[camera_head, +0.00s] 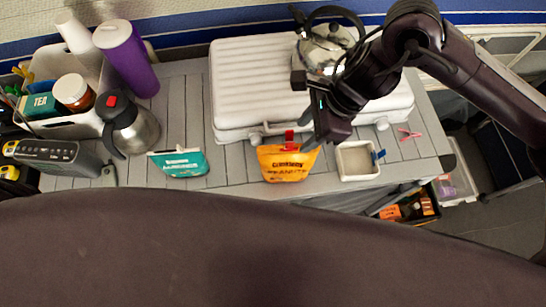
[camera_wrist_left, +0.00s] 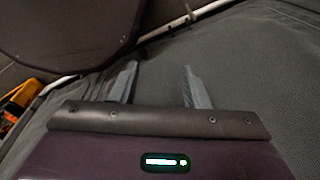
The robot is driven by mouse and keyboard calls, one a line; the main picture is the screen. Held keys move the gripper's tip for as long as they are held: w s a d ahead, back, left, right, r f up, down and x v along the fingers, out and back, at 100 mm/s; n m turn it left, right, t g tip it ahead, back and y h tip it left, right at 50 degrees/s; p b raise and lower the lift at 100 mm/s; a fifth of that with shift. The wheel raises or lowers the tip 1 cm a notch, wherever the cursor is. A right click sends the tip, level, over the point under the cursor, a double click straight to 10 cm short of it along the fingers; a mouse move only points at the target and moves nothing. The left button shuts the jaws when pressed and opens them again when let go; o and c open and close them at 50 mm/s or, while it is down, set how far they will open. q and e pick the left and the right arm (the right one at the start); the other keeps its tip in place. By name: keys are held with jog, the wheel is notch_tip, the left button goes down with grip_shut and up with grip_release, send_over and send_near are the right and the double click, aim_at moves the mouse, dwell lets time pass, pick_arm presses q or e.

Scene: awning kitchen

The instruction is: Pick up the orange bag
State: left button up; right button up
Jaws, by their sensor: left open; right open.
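The orange bag (camera_head: 287,163) stands near the front edge of the grey counter in the head view, with a red clip (camera_head: 290,140) at its top. My right gripper (camera_head: 308,136) comes down from the upper right, just above the bag's top right corner. Its fingers are partly hidden, and I cannot tell whether they touch the bag. It holds nothing that I can see. My left gripper (camera_wrist_left: 161,84) shows in the left wrist view, open and empty in front of a dark grey surface. It is not visible in the head view.
A teal bag (camera_head: 182,163) lies left of the orange bag, and a small white bin (camera_head: 358,160) stands right. A white case (camera_head: 250,80) with a kettle (camera_head: 326,48) on top is behind. A steel jug (camera_head: 132,128) stands left. Bare counter separates the two bags.

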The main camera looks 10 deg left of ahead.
aim_at(295, 150)
jog(key=shift+s+a+f, duration=0.15)
jog(key=shift+f, duration=0.3)
jog(key=shift+s+f+p, duration=0.3)
jog(key=shift+f, duration=0.45)
jog(key=shift+s+f, duration=0.1)
jog(key=shift+f, duration=0.25)
jog(key=p+x, duration=0.2)
jog(key=x, duration=0.1)
jog(key=shift+a+f, duration=0.1)
jog(key=shift+a, duration=0.05)
jog(key=shift+a+f, duration=0.1)
jog(key=shift+f, duration=0.3)
pick_arm(q)
jog(key=d+r, duration=0.1)
jog(key=s+d+r, duration=0.1)
jog(key=shift+r, duration=0.4)
jog(key=shift+w, duration=0.1)
pick_arm(e)
jog(key=shift+c, duration=0.2)
jog(key=c, duration=0.9)
pick_arm(q)
jog(key=shift+d, duration=0.3)
pick_arm(e)
jog(key=shift+c, duration=0.2)
